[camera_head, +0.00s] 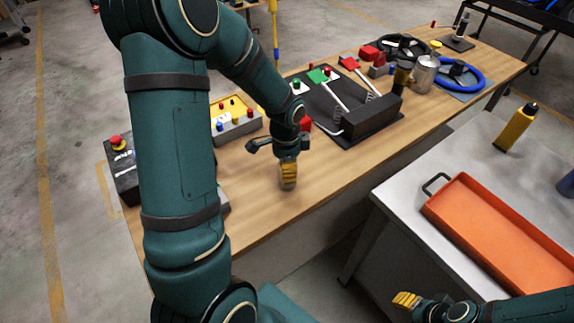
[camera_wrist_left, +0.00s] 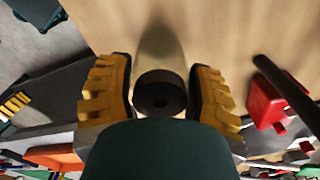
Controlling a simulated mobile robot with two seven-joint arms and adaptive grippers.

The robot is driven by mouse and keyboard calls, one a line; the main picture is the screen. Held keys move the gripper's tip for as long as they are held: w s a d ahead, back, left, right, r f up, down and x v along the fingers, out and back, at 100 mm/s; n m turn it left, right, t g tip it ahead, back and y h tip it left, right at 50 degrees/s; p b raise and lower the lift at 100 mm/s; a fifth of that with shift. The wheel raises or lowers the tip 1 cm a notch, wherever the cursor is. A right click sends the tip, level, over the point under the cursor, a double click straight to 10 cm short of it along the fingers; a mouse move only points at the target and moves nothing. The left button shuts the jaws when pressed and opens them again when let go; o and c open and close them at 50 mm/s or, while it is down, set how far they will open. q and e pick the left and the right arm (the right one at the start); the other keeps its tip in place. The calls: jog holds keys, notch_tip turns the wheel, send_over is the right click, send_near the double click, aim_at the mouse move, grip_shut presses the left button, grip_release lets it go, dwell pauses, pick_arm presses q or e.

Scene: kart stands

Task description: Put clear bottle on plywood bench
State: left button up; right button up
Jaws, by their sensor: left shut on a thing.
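The clear bottle (camera_wrist_left: 160,52) is between the yellow fingers of my left gripper (camera_wrist_left: 160,92), its dark round cap facing the left wrist camera. My left gripper (camera_head: 288,172) is shut on it, over the near part of the plywood bench (camera_head: 250,210). In the head view the fingers mostly hide the bottle. The bench top also fills the upper middle of the left wrist view (camera_wrist_left: 215,25). I cannot tell whether the bottle's base touches the wood. My right gripper (camera_head: 405,300) is low at the right, by the grey table; its finger gap is not clear.
A black pedal unit (camera_head: 370,115), a button box (camera_head: 236,120) and a black box with a red button (camera_head: 122,165) stand on the bench. Steering wheels and a metal mug (camera_head: 424,74) are farther back. The grey table holds an orange tray (camera_head: 490,235) and a yellow bottle (camera_head: 515,128).

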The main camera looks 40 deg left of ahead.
pick_arm(q)
jog(key=shift+f, duration=0.15)
jog(key=o, duration=1.2)
